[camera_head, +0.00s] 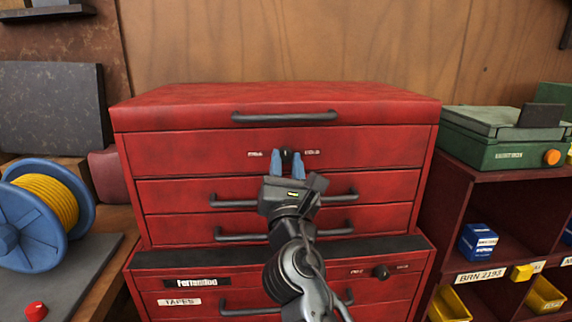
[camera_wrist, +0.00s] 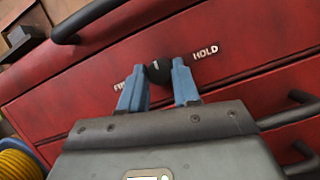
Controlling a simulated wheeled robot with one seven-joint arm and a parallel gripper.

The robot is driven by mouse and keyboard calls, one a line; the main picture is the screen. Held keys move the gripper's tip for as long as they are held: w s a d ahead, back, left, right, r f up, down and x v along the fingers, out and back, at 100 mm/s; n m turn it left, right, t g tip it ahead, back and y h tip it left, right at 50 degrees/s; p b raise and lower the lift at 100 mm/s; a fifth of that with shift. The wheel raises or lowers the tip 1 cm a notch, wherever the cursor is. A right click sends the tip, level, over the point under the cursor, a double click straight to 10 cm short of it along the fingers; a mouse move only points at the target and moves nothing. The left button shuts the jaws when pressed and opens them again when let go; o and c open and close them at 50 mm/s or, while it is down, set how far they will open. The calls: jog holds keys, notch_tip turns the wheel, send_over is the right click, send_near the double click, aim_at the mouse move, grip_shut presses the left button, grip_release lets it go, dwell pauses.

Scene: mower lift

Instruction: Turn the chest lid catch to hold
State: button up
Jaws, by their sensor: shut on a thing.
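The red chest's lid (camera_head: 190,97) is down, with a dark bar handle on its front. The catch (camera_head: 286,155) is a small black knob on the panel just below the lid, between two white labels. In the wrist view the catch (camera_wrist: 158,71) has a pale mark near its top; the label on its right reads HOLD (camera_wrist: 205,52), and the left one is partly covered by a finger. My gripper (camera_head: 287,160) has its blue fingertips on either side of the catch and is shut on it. The finger nearest the left label hides part of the knob's side.
A lower red cabinet with another black knob (camera_head: 380,272) stands under the chest. A blue reel of yellow cord (camera_head: 48,200) is at the left. A green case (camera_head: 500,140) sits on a shelf at the right. Drawer handles (camera_head: 233,204) protrude close to my gripper.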

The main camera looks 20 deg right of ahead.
jog(key=shift+c, duration=1)
jog(key=shift+f+m, duration=0.1)
jog(key=shift+m, duration=0.2)
jog(key=m+g+h+b, duration=0.1)
jog(key=m+h+b, duration=0.1)
jog(key=m, duration=0.1)
jog(key=shift+a+m, duration=0.1)
jog(key=shift+m, duration=0.2)
jog(key=m+g+h+b, duration=0.1)
jog(key=m, duration=0.2)
jog(key=m+g+h+b, duration=0.1)
jog(key=m, duration=0.3)
jog(key=shift+a+g, duration=0.2)
jog(key=shift+g, duration=0.2)
jog(key=m, duration=0.2)
jog(key=m+g, duration=0.1)
jog(key=m, duration=0.1)
jog(key=m+g, duration=0.1)
jog(key=m, duration=0.1)
jog(key=shift+w+r, duration=0.1)
jog(key=shift+r, duration=0.3)
jog(key=shift+m+g, duration=0.9)
jog(key=shift+m, duration=1.4)
